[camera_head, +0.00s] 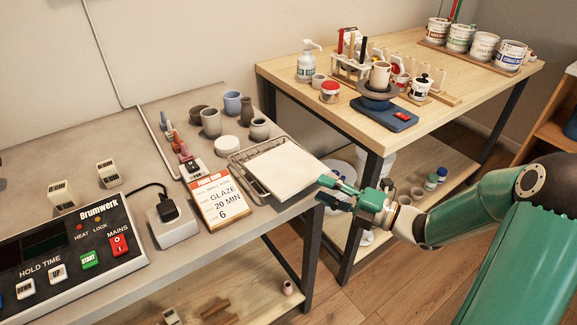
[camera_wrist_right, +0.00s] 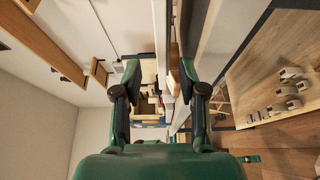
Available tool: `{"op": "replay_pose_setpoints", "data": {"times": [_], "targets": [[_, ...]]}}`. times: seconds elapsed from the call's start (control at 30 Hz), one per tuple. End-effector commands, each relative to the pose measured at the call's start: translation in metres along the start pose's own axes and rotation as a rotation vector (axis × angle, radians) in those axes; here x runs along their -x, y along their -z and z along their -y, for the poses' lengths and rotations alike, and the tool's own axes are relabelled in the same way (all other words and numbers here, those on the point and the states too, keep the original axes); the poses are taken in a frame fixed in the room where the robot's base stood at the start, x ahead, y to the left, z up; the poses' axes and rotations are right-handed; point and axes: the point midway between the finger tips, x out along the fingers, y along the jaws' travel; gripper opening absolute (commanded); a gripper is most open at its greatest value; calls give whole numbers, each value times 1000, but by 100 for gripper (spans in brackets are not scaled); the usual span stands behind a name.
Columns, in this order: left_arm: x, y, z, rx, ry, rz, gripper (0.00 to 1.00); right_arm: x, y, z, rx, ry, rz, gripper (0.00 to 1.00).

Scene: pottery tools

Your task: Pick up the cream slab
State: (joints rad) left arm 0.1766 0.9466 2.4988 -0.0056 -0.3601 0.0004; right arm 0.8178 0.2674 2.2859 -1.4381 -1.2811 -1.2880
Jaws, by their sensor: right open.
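The cream slab (camera_head: 284,168) is a flat, pale, square piece in the head view. It lies on a wire rack (camera_head: 240,172) at the right end of the grey table, its right corner close to the table's edge. My right gripper (camera_head: 322,188) is open at that corner, its fingers pointing left toward the slab. Both fingers show in the wrist view (camera_wrist_right: 160,80), spread apart with a gap between them. I cannot tell whether a finger touches the slab. My left gripper is in neither view.
A control box (camera_head: 70,250) fills the left front. A wooden table (camera_head: 440,70) with tools and pots stands behind.

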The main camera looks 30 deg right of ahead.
Motion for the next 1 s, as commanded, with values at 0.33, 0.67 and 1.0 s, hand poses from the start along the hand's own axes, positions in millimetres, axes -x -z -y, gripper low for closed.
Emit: {"op": "replay_pose_setpoints", "data": {"times": [0.33,0.67,1.0], "targets": [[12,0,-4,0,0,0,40,-45,2,2,-1,-2,-4,42],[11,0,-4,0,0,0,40,-48,1,3,0,-1,-1,33],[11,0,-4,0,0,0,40,-47,1,3,-1,0,-1,0]]}}
